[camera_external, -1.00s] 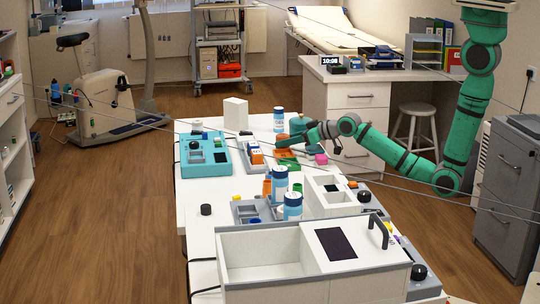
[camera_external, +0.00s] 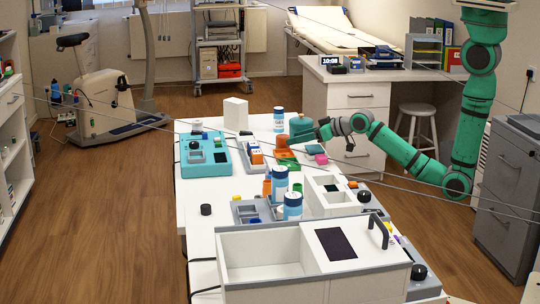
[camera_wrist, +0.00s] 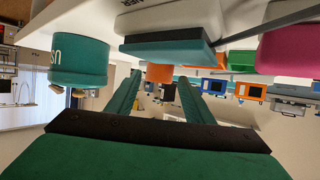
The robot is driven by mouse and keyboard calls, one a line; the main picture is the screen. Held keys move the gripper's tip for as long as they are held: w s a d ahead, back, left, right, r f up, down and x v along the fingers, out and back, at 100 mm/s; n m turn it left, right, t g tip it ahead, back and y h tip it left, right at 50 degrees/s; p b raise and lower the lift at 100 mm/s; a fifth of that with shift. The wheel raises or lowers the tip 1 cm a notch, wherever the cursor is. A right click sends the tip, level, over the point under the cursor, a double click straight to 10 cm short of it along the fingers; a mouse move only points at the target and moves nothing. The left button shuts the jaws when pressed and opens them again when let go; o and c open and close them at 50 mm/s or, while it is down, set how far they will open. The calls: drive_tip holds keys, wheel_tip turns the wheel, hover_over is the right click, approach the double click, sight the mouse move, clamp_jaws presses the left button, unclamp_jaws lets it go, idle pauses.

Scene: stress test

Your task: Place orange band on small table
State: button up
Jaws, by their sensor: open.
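An orange piece (camera_external: 286,152), which may be the orange band, lies on the far part of the long white table (camera_external: 232,192). My gripper (camera_external: 299,127) is just behind it and low over the table. In the wrist view an orange block-like piece (camera_wrist: 160,73) shows beyond and between my two open green fingers (camera_wrist: 158,84). The fingers do not visibly touch it. I cannot tell which surface is the small table; a round white stool (camera_external: 418,110) stands by the desk.
A teal box (camera_external: 207,166) is on the table's left, a white box (camera_external: 236,114) behind it. A white-and-blue bottle (camera_external: 279,120) stands close behind my gripper. A pink piece (camera_external: 321,159) lies to its right. Cables cross the scene.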

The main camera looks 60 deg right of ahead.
drive_tip(key=v, duration=0.6)
drive_tip(key=shift+s+d, duration=0.1)
drive_tip(key=shift+s, duration=0.2)
drive_tip(key=o, duration=0.4)
drive_tip(key=shift+s+r, duration=0.1)
drive_tip(key=shift+s, duration=0.15)
drive_tip(key=shift+r, duration=0.15)
